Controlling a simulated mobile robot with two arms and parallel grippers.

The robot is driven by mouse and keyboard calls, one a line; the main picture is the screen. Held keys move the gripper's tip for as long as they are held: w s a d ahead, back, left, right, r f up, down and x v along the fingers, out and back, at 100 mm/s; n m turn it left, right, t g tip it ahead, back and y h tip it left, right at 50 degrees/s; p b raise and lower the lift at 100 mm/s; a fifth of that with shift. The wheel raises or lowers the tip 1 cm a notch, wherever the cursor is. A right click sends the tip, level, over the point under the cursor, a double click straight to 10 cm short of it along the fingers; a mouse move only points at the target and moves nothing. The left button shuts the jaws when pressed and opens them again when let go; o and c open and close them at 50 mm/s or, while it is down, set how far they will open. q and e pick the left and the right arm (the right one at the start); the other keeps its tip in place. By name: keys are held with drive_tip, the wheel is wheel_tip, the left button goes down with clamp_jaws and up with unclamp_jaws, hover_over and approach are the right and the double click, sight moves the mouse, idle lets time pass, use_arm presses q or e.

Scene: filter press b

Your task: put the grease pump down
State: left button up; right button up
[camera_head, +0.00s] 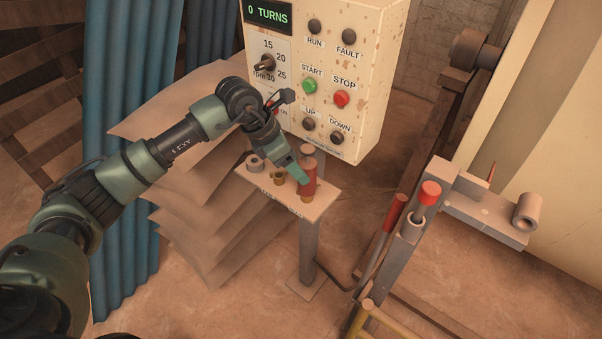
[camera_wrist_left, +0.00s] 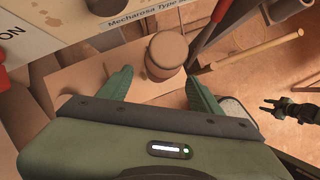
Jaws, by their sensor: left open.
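The grease pump (camera_head: 308,190), a red cylinder with a brown top, stands upright on the small shelf (camera_head: 262,188) below the control panel. In the left wrist view its round brown top (camera_wrist_left: 165,52) shows beyond and between the finger tips. My left gripper (camera_head: 292,170) is open beside the pump, and its green fingers (camera_wrist_left: 158,88) are apart with nothing held. In the head view a finger partly covers the pump; I cannot tell if it touches. My right gripper (camera_wrist_left: 267,107) shows small at the right of the left wrist view, fingers apart and empty.
A grey ring (camera_head: 254,163) and a brass fitting (camera_head: 278,177) sit on the shelf's left part. The control panel (camera_head: 325,75) rises close behind. A red-handled lever (camera_head: 394,212) and a metal frame (camera_head: 480,215) stand to the right. Filter cloths hang at left.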

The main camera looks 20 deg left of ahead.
use_arm(q)
drive_tip(key=b+v, duration=0.1)
drive_tip(key=v, duration=0.7)
